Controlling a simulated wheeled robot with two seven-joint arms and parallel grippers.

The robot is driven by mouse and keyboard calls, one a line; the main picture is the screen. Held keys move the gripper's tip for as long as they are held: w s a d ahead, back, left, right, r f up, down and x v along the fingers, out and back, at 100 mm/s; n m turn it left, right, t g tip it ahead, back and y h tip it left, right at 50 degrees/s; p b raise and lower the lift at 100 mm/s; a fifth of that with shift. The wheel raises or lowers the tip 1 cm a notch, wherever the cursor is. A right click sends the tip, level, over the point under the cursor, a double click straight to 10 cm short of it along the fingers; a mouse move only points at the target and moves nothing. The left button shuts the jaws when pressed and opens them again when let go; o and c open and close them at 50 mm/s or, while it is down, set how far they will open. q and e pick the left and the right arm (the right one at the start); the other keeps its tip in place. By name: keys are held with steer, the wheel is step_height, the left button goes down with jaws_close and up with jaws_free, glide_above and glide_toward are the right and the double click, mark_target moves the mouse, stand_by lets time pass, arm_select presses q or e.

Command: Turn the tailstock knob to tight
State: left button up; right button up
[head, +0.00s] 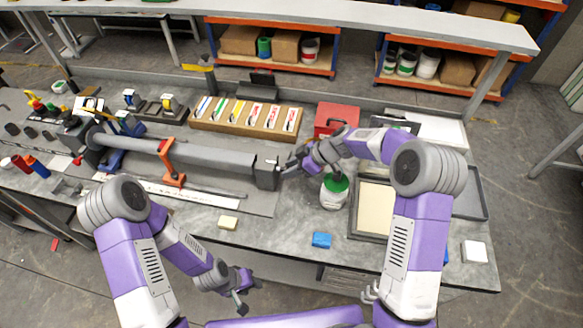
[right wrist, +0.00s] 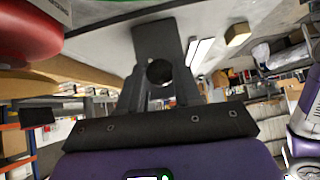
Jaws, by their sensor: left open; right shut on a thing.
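The tailstock (head: 267,173) is a dark grey block at the right end of a long grey tube (head: 215,157) on the bench. In the right wrist view the tailstock (right wrist: 160,42) is a dark block beyond my fingers. The round dark knob (right wrist: 159,72) shows at the fingertips, with a finger on each side. My right gripper (head: 288,167) reaches the tailstock's right end from the right and is shut on the knob. The knob's marking and tight position cannot be read. My left gripper (head: 243,291) is open and empty, low in front of the bench edge.
A jar with a green lid (head: 334,191) stands close below my right forearm. A red box (head: 336,119) and a wooden rack (head: 245,116) lie behind. A blue block (head: 321,240) and a pale yellow block (head: 228,222) lie near the front edge. An orange clamp (head: 172,165) stands at the tube.

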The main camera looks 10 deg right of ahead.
steer(key=shift+w+d+f+m+g+y+b, duration=0.1)
steer(key=shift+w+m+g+y+b, duration=0.15)
steer(key=shift+m+g+y, duration=0.6)
steer(key=shift+w+f+m+g+y+b, duration=0.15)
steer(key=shift+m+g+b, duration=0.3)
steer(key=shift+g, duration=0.9)
steer(key=shift+r, duration=0.1)
steer(key=o, duration=1)
steer(key=shift+o, duration=0.2)
steer(key=shift+r, duration=0.1)
step_height(320, 180, up, 10)
